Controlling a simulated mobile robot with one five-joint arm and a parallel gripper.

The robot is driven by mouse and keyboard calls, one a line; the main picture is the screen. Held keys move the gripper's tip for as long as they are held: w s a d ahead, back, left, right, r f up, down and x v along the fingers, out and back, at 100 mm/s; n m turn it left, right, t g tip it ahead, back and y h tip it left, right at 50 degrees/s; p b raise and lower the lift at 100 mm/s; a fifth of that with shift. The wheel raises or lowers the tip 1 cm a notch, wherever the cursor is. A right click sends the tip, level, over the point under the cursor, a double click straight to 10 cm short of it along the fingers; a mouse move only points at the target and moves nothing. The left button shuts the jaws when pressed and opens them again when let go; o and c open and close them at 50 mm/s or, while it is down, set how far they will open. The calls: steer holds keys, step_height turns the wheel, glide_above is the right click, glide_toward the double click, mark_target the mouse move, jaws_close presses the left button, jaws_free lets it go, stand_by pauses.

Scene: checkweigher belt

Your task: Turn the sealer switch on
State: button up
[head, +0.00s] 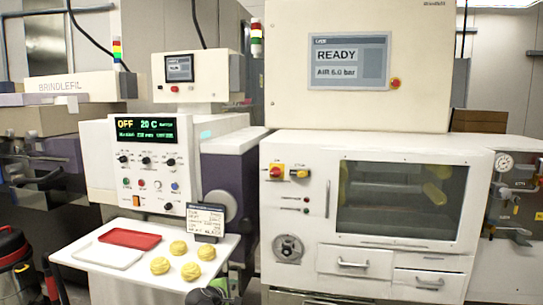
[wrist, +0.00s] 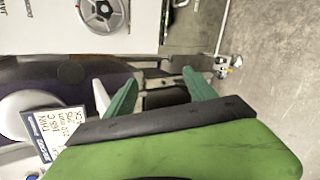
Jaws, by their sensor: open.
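The sealer's white control box (head: 97,170) stands at the left-middle of the head view. Its dark display (head: 147,130) reads OFF and 20 C. Below it are several black knobs, coloured buttons and a small orange rocker-like switch (head: 137,201) at the lower left of the panel. The rocker's position is too small to tell. My gripper (wrist: 158,92) shows in the wrist view with two green fingers apart and nothing between them. The control panel is not visible in the wrist view, and the fingers are not at the switch.
A white shelf (head: 90,262) in front of the sealer holds a red tray (head: 130,239), a white tray and several yellow rolls. A printed card (head: 206,221) stands at its right edge and shows in the wrist view (wrist: 62,128). A large white cabinet (head: 300,240) stands right.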

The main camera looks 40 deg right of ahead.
steer(key=d+r+n+t+h+p, duration=0.15)
steer(key=d+r+n+p, duration=0.35)
steer(key=r, duration=0.7)
steer(key=d+r+n+t+h+p, duration=0.1)
steer(key=d+r+n+h+p, duration=0.1)
steer(key=d+r+p, duration=0.8)
steer(key=n+t+h+p, duration=0.15)
steer(key=n+p, duration=0.25)
steer(key=n, duration=0.4)
glide_toward(275, 173)
steer(key=shift+t, duration=0.4)
steer(key=x, duration=1.1)
steer(key=shift+s+d+f, duration=0.1)
steer(key=shift+s+f, duration=0.1)
steer(key=shift+c, duration=0.4)
